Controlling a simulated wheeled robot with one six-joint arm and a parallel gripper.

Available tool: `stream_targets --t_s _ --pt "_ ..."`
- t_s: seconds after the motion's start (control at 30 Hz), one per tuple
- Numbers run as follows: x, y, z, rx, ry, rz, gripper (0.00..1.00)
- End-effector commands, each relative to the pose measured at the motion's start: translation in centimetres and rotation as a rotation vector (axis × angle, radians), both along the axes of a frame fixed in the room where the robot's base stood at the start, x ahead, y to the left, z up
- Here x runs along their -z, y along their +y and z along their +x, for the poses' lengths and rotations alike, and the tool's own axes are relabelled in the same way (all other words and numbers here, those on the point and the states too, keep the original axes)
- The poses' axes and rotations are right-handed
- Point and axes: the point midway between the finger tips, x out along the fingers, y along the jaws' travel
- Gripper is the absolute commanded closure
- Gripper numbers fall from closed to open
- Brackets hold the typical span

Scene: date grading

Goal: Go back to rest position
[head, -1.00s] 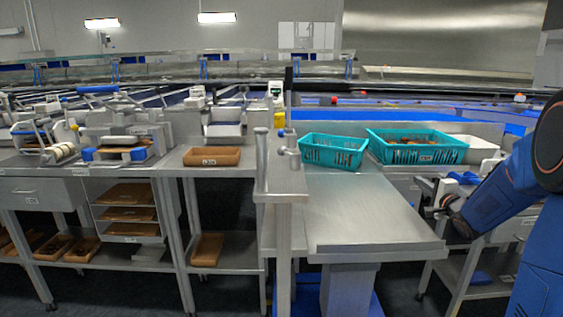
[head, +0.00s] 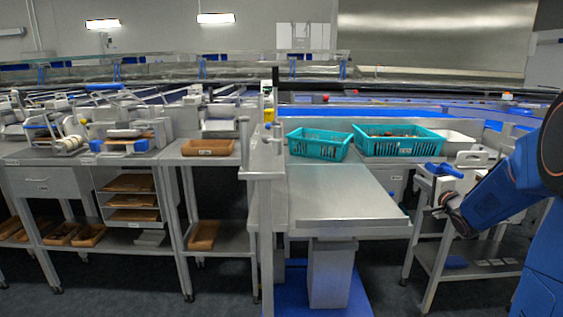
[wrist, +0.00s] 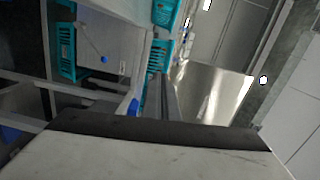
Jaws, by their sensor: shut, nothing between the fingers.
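My blue arm reaches in from the right edge of the head view. My gripper (head: 441,208) is at its lower left end, to the right of the bare steel table and in front of a small steel stand. It looks small and is partly hidden by the arm, but it appears shut with nothing held. In the wrist view a pale slab with a dark edge, which looks like part of my gripper, fills the bottom. The tips do not show clearly there.
The steel table (head: 335,196) has a clear top. Behind it stand two teal baskets (head: 318,146) (head: 398,146); the right one holds dates. A small steel stand (head: 470,246) is close by my gripper. A brown tray (head: 208,147) lies on the left bench.

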Motion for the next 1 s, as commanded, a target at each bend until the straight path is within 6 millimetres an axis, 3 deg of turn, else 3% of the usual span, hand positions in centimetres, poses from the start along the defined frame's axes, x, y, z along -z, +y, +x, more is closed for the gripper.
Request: stream_targets --t_s 0.27,0.47,0.77,1.0 --pt "-0.9 1.1 -1.7 0.052 0.057 -0.138 1.00" --pt "-1.5 2.4 -4.3 0.098 0.139 -0.293 1.00" --pt "-1.4 5.6 -12.4 0.112 0.370 -0.615 1.00" --pt "0.3 9.0 -20.8 0.006 0.570 -0.842 1.00"
